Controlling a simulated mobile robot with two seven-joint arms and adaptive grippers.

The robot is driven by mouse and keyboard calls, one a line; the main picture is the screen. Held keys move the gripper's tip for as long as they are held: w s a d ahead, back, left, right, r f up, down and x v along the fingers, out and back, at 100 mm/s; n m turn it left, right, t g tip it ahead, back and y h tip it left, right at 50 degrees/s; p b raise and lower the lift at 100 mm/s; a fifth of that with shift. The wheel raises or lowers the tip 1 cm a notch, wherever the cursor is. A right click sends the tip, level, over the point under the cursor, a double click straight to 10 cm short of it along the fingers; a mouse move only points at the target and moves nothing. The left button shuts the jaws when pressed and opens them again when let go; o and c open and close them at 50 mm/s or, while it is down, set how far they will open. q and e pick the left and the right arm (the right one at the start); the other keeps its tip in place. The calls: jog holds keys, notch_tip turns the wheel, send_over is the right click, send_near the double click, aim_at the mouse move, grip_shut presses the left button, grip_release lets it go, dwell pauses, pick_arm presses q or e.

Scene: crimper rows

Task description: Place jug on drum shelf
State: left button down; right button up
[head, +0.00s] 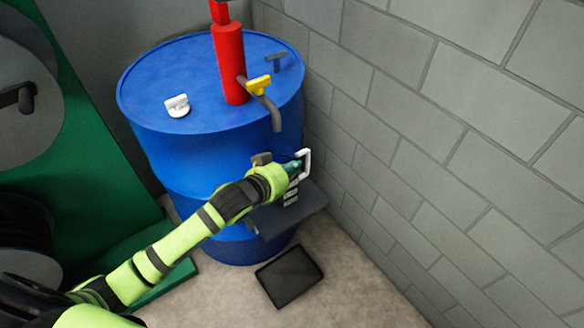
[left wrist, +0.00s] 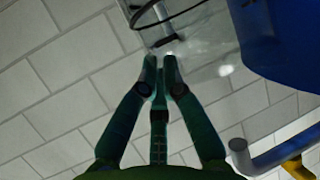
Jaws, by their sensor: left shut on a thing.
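The blue drum (head: 205,150) stands by the wall. A dark grey drum shelf (head: 305,212) juts from its front side, partly hidden by my left arm. My left gripper (head: 296,168) is above the shelf, shut on the jug, of which a pale handle-like loop (head: 307,160) shows in the head view. In the left wrist view the closed fingertips (left wrist: 162,62) meet a grey part of the jug, and its see-through body (left wrist: 205,50) shows beyond. Whether the jug touches the shelf cannot be told. My right gripper is not in view.
A red pump (head: 230,65) with a yellow lever (head: 259,86) and grey spout (head: 272,114) stands on the drum, above the shelf. The block wall (head: 440,130) is close on the right. A black tray (head: 289,276) lies on the floor below. Green equipment (head: 90,160) stands left.

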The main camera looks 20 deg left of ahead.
pick_arm(q)
jog(key=c, duration=1.4)
grip_release()
jog(key=shift+f, duration=0.1)
jog(key=shift+o, duration=0.2)
jog(key=v, duration=1.2)
jog(key=shift+f, duration=0.1)
